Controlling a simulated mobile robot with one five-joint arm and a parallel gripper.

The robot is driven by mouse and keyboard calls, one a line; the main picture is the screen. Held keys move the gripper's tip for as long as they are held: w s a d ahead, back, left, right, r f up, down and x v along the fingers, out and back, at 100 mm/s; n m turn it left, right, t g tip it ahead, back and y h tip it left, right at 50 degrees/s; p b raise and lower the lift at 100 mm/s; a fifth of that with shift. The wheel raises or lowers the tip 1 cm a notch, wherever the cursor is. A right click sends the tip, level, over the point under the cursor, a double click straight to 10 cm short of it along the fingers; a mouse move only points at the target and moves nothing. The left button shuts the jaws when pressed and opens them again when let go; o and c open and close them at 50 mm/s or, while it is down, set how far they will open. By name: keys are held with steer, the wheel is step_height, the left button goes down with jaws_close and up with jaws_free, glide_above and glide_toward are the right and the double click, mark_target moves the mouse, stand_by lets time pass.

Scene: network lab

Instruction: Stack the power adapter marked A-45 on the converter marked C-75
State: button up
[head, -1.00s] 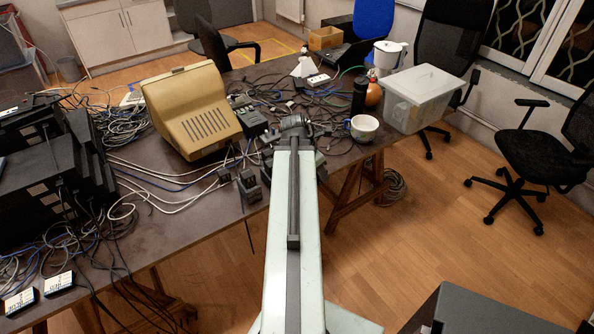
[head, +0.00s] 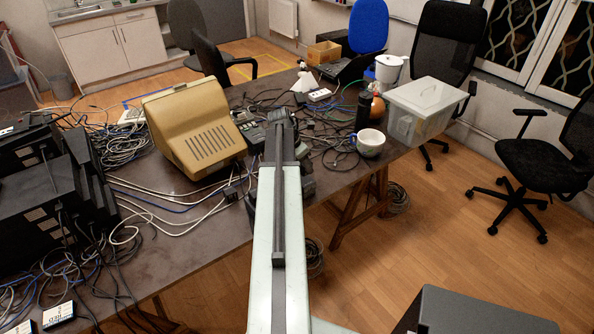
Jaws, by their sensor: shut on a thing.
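My arm runs up the middle of the head view, with its dark end and my gripper (head: 280,118) over the table's far part. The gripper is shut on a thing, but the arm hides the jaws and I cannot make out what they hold. A small dark block (head: 232,192) lies on the table left of my arm. Another dark block (head: 252,204) is partly hidden behind the arm. No A-45 or C-75 marking can be read, so I cannot tell which block is the adapter or the converter.
A beige monitor (head: 194,134) stands left of my arm, with black equipment (head: 45,190) further left. Cables cover much of the table (head: 195,245). A white mug (head: 370,144), a black bottle (head: 362,112) and a clear bin (head: 430,110) stand to the right.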

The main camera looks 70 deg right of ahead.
mark_target(303, 170)
step_height(303, 170, down, 3)
steer(key=shift+s+f+b, duration=0.1)
steer(key=shift+s+b, duration=0.05)
steer(key=shift+b, duration=0.7)
steer(key=shift+s+f+b, duration=0.2)
steer(key=shift+f+b, duration=0.1)
steer(key=shift+b, duration=0.1)
steer(key=shift+w+a+r, duration=0.1)
steer(key=shift+w+r, duration=0.1)
steer(key=shift+w, duration=0.15)
steer(key=shift+f, duration=0.15)
steer(key=o, duration=1.5)
